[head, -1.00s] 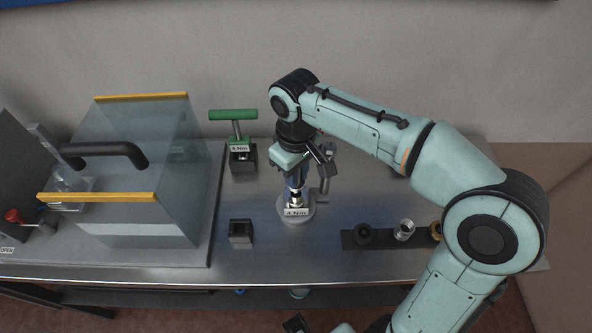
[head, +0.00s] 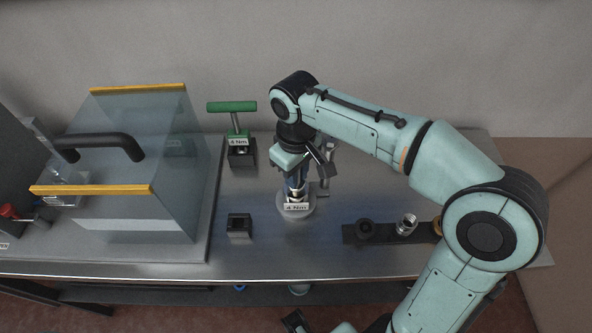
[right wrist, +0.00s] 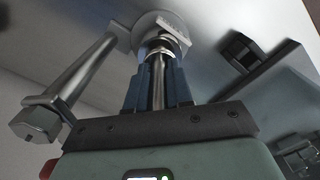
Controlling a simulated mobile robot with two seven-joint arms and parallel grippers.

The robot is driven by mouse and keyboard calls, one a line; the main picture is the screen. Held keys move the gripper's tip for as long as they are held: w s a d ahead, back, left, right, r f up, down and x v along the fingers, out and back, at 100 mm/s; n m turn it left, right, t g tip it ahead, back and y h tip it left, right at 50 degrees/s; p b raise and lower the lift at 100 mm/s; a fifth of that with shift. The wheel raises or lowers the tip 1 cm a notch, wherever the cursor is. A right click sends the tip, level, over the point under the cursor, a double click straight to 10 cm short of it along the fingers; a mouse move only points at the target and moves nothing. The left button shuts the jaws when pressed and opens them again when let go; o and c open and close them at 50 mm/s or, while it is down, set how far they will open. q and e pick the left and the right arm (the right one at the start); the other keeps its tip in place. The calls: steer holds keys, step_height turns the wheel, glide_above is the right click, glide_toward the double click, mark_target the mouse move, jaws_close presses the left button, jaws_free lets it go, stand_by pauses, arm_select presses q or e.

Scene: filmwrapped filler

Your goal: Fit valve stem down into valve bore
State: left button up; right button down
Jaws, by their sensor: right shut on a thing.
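The bore is hidden, so I cannot tell how deep the stem sits. A metal side pipe with a hex end (right wrist: 75,78) rises beside the gripper.
A green T-handle (head: 231,107) stands in a black block at the back. A small black open block (head: 239,226) sits left of the valve. A dark rack (head: 384,233) with fittings lies at right. A clear-sided box (head: 140,165) fills the left.

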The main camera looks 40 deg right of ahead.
steer(key=shift+f+b, duration=0.5)
steer(key=shift+f, duration=0.25)
steer(key=c, duration=0.9)
jaws_free()
steer(key=shift+r, duration=0.1)
step_height(320, 180, up, 13)
steer(key=p, duration=0.3)
steer(key=shift+r, duration=0.15)
